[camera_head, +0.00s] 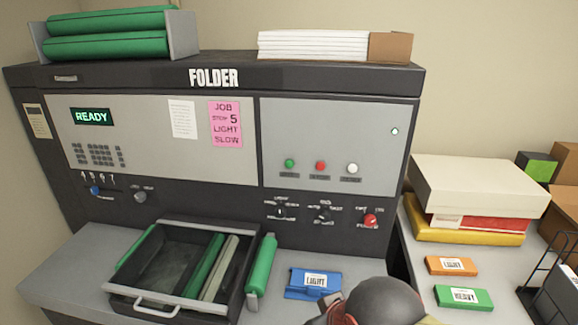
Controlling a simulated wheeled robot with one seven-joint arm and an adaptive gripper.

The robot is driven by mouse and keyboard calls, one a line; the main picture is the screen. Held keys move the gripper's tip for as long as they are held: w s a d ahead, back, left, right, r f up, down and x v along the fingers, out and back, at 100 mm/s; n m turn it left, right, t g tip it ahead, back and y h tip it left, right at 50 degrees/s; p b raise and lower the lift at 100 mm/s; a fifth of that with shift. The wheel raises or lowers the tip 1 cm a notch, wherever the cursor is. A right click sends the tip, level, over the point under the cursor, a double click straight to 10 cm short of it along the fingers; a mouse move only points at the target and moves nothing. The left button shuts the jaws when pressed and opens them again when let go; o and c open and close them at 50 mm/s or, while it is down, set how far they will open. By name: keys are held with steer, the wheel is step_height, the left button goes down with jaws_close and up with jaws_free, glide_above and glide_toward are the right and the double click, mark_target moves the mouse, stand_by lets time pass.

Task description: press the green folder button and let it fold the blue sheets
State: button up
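The green button (289,163) is on the light grey right-hand panel of the folder (330,125), left of a red button (320,166) and a white button (352,168). Nothing touches it. The display (91,117) reads READY in green. A blue item with a white label, seemingly reading LIGHT (300,291), lies on the grey ledge in front of the machine; I cannot tell if it is the blue sheets. A dark rounded part of my arm shows at the bottom edge, right of the blue item. My gripper's fingers do not show.
A black tray (160,303) with green and grey rolls stands on the ledge, with another green roll (262,264) beside it. A pink note (226,124) reads JOB STOP 5 LIGHT SLOW. Knobs line the lower panel. Boxes and orange and green packets (463,297) are at right.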

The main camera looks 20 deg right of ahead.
steer(key=c, duration=1)
jaws_close()
stand_by(0.6)
